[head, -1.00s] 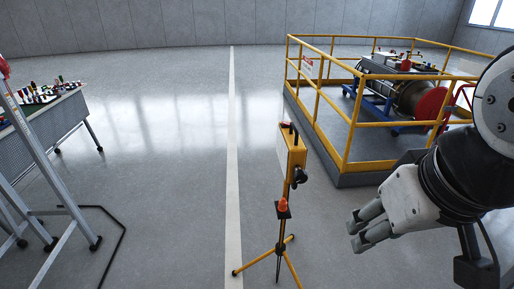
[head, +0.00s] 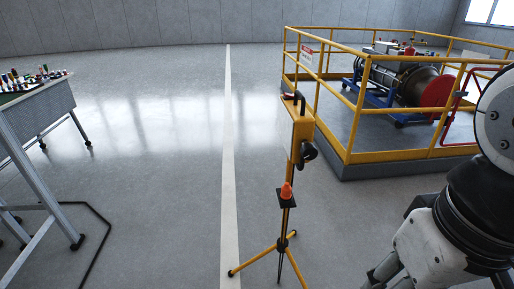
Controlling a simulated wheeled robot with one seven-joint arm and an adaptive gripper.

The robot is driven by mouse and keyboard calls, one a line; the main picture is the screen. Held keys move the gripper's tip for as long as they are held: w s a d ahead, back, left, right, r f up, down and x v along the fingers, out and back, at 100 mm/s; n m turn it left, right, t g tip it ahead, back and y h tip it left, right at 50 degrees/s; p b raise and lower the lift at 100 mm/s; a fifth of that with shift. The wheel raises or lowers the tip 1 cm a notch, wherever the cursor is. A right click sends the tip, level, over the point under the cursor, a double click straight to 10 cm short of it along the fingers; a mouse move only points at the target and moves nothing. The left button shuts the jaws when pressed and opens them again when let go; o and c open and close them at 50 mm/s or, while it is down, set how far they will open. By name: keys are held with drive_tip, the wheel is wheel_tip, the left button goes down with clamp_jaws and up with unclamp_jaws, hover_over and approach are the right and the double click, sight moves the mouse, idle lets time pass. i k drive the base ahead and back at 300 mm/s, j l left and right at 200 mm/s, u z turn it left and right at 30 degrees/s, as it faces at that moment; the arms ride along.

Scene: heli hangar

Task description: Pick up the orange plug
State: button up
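The orange plug (head: 286,191) stands on a small dark plate (head: 285,203) fixed to a yellow tripod stand (head: 281,247). A yellow box (head: 300,128) with a dark handle and a dark fitting on its side sits above it on the same stand. My gripper (head: 384,274) is at the bottom right, to the right of the stand and apart from the plug. Its fingertips are cut off by the lower picture edge, so its opening is hard to judge.
A yellow railing (head: 400,156) encloses a platform with machinery at the right. A table (head: 40,108) with small objects stands at the left, behind a grey metal frame (head: 40,185). The floor around the tripod is clear.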

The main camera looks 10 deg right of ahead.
sight(286, 194)
drive_tip(key=u, duration=2.2)
drive_tip(key=k+l+z, duration=0.15)
drive_tip(key=l+z, duration=0.2)
drive_tip(key=k+l+z, duration=0.1)
drive_tip(key=l+z, duration=0.25)
drive_tip(key=l, duration=0.25)
drive_tip(key=l+z, duration=0.35)
drive_tip(key=l, duration=0.15)
drive_tip(key=k, duration=0.05)
